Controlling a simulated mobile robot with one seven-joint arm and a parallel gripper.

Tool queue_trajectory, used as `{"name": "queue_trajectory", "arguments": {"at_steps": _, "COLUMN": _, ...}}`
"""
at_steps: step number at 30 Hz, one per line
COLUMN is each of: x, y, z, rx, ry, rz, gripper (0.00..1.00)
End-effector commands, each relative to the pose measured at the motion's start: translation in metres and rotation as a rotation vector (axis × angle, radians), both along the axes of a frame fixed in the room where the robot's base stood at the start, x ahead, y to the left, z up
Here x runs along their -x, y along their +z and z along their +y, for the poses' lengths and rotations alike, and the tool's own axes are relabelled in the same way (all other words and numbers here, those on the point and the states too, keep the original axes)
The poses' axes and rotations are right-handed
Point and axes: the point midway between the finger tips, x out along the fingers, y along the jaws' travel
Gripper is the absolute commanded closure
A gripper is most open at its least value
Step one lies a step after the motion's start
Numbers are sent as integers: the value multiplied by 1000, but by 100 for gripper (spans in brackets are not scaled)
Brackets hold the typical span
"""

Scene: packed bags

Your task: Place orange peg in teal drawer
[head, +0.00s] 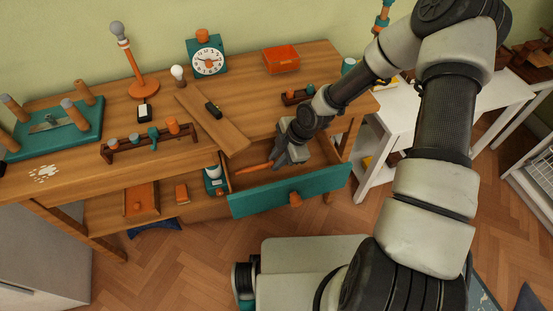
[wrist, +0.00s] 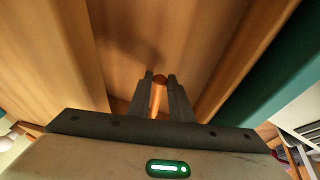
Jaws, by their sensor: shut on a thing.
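The teal drawer (head: 262,201) is pulled out below the wooden table top, its teal front and orange knob facing the room. My gripper (head: 276,161) is over the open drawer, reaching down near its back. It is shut on the orange peg (head: 256,168), which sticks out to the left of the fingers over the drawer. In the wrist view, the peg's round end (wrist: 160,78) shows between the two fingertips (wrist: 160,88), with the wooden drawer interior beyond. I cannot tell whether the peg touches the drawer bottom.
A wooden board (head: 212,122) lies on the table above the drawer. A peg rack (head: 152,141), teal clock (head: 207,62), orange tray (head: 281,60) and orange lamp stand (head: 139,75) are on the table. A white table (head: 425,117) stands to the right.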

Motion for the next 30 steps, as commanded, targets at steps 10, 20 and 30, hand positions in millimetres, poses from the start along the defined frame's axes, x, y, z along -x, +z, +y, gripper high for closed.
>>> {"name": "queue_trajectory", "arguments": {"at_steps": 10, "x": 0, "y": -11, "z": 0, "rx": 0, "ry": 0, "rz": 0, "gripper": 100}}
{"name": "queue_trajectory", "arguments": {"at_steps": 20, "x": 0, "y": -10, "z": 0, "rx": 0, "ry": 0, "rz": 0, "gripper": 62}}
{"name": "queue_trajectory", "arguments": {"at_steps": 30, "x": 0, "y": 12, "z": -4, "rx": 0, "ry": -2, "rz": 0, "gripper": 62}}
